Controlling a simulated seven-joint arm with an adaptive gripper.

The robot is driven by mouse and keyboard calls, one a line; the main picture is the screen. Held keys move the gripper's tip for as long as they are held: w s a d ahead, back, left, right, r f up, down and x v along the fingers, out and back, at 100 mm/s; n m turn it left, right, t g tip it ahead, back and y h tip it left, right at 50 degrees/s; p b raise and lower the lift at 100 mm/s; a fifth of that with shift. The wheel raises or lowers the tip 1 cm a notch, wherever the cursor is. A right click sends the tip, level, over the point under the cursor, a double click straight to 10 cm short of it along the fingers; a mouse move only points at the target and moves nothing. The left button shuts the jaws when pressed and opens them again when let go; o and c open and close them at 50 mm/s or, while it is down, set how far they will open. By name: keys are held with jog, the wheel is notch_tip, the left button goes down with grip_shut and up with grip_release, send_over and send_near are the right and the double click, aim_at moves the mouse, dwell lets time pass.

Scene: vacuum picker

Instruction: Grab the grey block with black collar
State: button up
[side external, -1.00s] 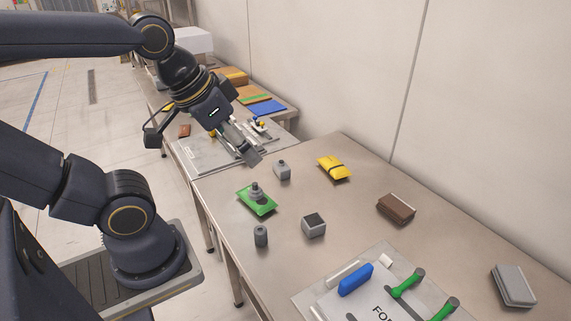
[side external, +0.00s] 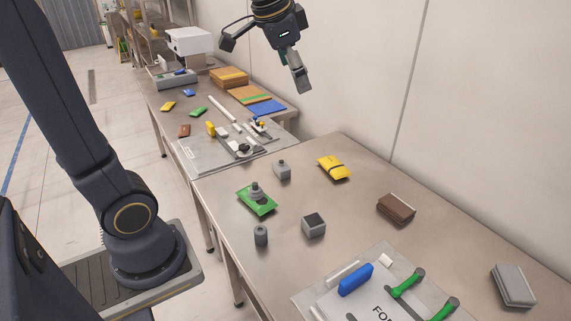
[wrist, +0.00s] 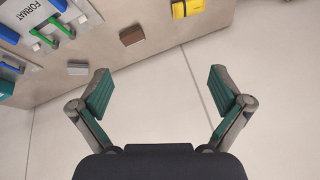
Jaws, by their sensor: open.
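A small grey block (side external: 282,171) with a dark collar and a short knob on top stands upright on the near metal table, between a green packet and a yellow packet. A grey cube (side external: 314,227) with a black top face sits nearer the camera. My gripper (side external: 300,85) is high above and behind the table, near the wall, well apart from both. In the wrist view my gripper (wrist: 159,78) has its two fingers wide apart with nothing between them. Neither grey block can be made out in the wrist view.
On the table are a green packet (side external: 257,203) with a grey fitting, a dark grey cylinder (side external: 261,236), a yellow packet (side external: 334,168), a brown box (side external: 396,209) and a grey case (side external: 513,286). A format board (side external: 312,300) lies at the front. Bare tabletop separates them.

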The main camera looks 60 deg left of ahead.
jog(key=w+a+f+g, duration=0.2)
jog(key=w+a+f, duration=0.3)
jog(key=w+a, duration=0.25)
jog(key=n+g+h, duration=0.1)
jog(key=n+g, duration=0.1)
jog(key=g, duration=0.1)
send_over(282, 162)
notch_tip(282, 162, down, 19)
jog(key=f, duration=1)
jog(key=shift+s+d, duration=0.35)
jog(key=shift+w+a+f, duration=0.1)
jog(key=shift+a+f, duration=0.05)
jog(key=shift+f, duration=1.35)
jog(key=shift+w+a+f, duration=0.1)
jog(key=shift+a+f, duration=0.05)
jog(key=shift+f, duration=1.3)
jog(key=c, duration=1.2)
jog(key=shift+r, duration=0.15)
jog(key=shift+c, duration=0.2)
